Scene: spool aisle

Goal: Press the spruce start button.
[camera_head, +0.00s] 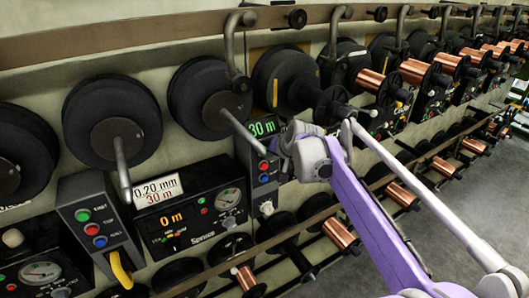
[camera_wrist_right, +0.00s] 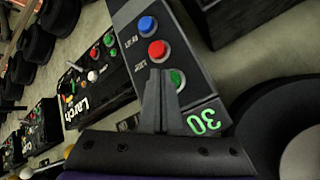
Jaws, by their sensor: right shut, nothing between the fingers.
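The black Spruce panel (camera_head: 188,238) reads 0 m in the head view, under a tag (camera_head: 158,188) reading 0.20 mm, 30 m. To its right stands a button box (camera_head: 250,155) with a green 30 m display (camera_head: 263,127). Its red button (camera_head: 263,166) and blue button (camera_head: 263,178) show. My right gripper (camera_head: 284,148) is at this box's upper right side. In the right wrist view, the shut empty fingertips (camera_wrist_right: 163,76) lie over the box face and partly cover the green button (camera_wrist_right: 177,79); I cannot tell whether they touch. My left gripper is not in view.
Another button box (camera_head: 90,225) with green, red and blue buttons and a yellow cable stands left of the Spruce panel. A Larch panel (camera_wrist_right: 100,92) shows in the wrist view. Black spools (camera_head: 112,122) hang above; copper spools (camera_head: 340,232) sit below.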

